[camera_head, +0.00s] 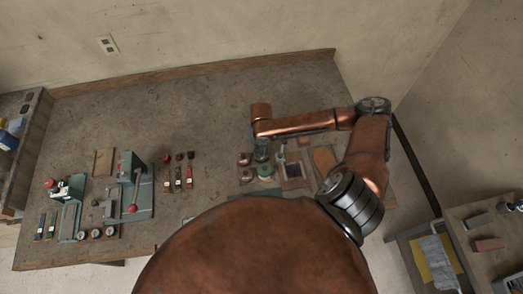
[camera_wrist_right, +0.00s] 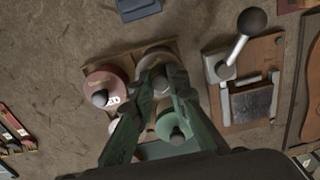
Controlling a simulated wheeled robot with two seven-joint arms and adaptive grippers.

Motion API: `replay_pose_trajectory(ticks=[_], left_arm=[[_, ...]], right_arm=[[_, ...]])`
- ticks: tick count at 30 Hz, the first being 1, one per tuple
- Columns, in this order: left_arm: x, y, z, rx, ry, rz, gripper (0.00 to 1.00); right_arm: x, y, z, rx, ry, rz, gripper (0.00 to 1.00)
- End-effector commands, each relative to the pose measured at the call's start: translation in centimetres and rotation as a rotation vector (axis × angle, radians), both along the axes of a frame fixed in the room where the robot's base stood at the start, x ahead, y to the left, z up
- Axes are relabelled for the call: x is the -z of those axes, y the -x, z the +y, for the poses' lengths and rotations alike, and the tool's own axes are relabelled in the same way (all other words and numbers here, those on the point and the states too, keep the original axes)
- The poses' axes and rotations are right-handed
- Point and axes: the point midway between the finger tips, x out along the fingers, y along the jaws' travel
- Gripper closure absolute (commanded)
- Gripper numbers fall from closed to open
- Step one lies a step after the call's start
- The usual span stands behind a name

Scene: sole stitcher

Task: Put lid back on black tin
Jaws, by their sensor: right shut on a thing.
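My right gripper (camera_wrist_right: 163,80) is shut over a round grey-brown lid (camera_wrist_right: 153,58), which shows just beyond and between the fingertips. The fingers hide the grip point and most of what lies under the lid. I cannot make out the black tin clearly, nor whether the lid touches it. In the head view my right gripper (camera_head: 262,152) points down over the group of tins at the right of the bench. My left gripper is not in view.
A lever device (camera_wrist_right: 250,100) stands farther right. The bench (camera_head: 200,105) behind is clear.

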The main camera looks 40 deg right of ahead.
Motion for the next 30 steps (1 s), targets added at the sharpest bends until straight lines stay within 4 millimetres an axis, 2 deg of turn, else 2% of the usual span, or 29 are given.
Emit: replay_pose_trajectory(ticks=[30], left_arm=[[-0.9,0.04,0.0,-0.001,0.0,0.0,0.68]], right_arm=[[-0.05,-0.14,-0.07,0.0,0.0,0.0,0.97]])
